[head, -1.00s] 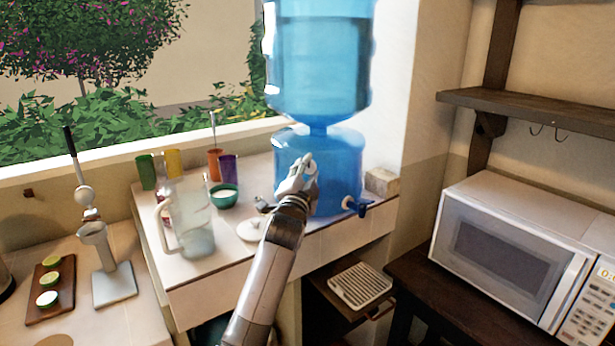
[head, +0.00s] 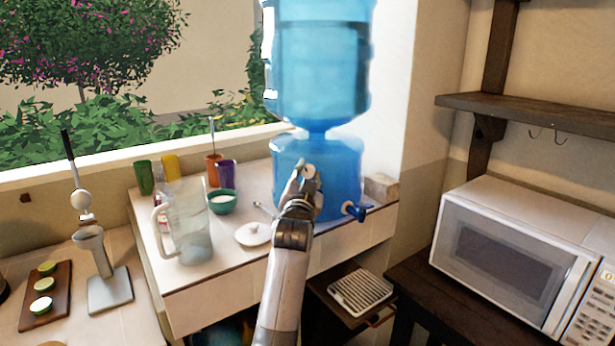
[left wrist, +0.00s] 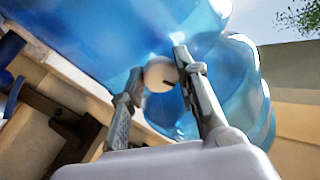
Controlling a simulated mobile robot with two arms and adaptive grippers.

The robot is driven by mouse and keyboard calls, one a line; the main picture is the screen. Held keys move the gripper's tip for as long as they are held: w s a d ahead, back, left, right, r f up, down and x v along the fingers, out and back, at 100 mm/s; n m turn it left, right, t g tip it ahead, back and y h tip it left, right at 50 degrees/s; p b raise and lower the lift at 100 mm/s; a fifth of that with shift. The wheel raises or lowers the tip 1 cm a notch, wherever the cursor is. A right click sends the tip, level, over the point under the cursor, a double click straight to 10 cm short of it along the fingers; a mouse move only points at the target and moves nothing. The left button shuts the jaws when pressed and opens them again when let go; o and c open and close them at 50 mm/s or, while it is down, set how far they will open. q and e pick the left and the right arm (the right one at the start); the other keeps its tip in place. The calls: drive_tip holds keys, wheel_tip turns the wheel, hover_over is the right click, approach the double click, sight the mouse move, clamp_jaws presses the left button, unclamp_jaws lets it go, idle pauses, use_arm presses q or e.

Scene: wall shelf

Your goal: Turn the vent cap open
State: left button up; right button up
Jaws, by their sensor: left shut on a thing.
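The vent cap (head: 309,171) is a small, round, white cap on the front of the blue water dispenser (head: 340,190). In the left wrist view the cap (left wrist: 160,73) sits between my two fingertips and carries a short dark mark on its lower right. My left gripper (head: 300,178) reaches up from below and is shut on the cap; its fingers also show in the left wrist view (left wrist: 157,68). The gripper covers part of the cap's left side in the head view. My right gripper is not in view.
A blue tap (head: 355,211) juts out low on the dispenser, right of my arm. A white lid (head: 254,234), a glass pitcher (head: 188,225) and a green bowl (head: 222,201) stand to the left. A microwave (head: 515,245) is at the right.

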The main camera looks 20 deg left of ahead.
use_arm(q)
drive_tip(key=shift+f, duration=0.1)
drive_tip(key=o, duration=1.2)
drive_tip(key=shift+c, duration=0.2)
drive_tip(key=shift+r, duration=0.2)
wheel_tip(320, 180, up, 10)
drive_tip(key=shift+f, duration=0.15)
